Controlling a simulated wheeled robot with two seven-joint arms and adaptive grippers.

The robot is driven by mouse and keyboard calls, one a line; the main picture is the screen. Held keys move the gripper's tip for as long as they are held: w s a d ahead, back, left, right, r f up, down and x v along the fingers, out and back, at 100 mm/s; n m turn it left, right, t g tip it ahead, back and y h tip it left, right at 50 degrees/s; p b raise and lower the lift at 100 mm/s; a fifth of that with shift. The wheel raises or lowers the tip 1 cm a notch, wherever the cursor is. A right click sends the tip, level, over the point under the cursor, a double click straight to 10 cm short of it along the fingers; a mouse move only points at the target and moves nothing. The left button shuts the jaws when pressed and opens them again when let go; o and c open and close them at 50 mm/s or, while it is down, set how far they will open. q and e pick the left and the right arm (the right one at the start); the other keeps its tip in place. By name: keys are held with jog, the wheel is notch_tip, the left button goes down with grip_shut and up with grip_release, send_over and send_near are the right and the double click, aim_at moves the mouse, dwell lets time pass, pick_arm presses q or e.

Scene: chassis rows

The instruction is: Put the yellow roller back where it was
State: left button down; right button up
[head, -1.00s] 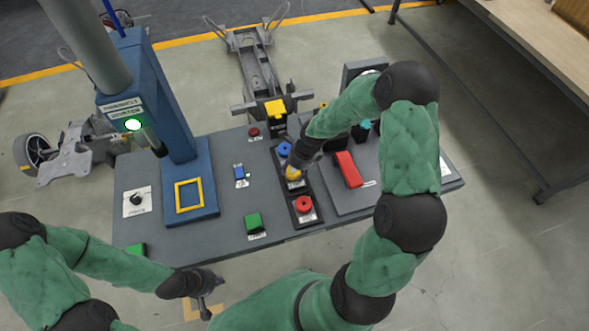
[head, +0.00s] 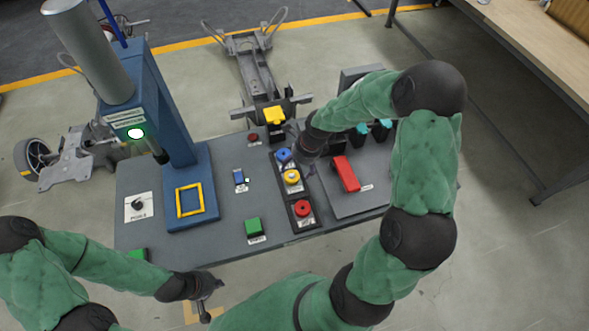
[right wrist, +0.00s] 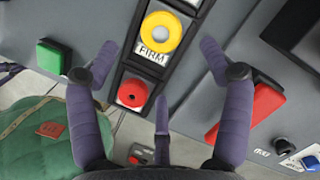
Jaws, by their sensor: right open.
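The yellow roller (head: 292,177) is a ring lying in the middle place of a black rack (head: 281,190), between the blue roller (head: 284,155) and the red roller (head: 303,208). In the right wrist view the yellow roller (right wrist: 162,34) sits around a pale centre above a label reading FIRM. My right gripper (head: 299,150) is beside the rack, near the blue and yellow rollers.
A blue press (head: 177,140) with a yellow frame (head: 189,198) stands at the left. A red bar (head: 346,173) is right of the rack.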

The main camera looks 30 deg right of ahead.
pick_arm(q)
jog(key=shift+r+p, duration=0.35)
jog(key=shift+r, duration=0.1)
pick_arm(e)
jog(key=v, duration=0.5)
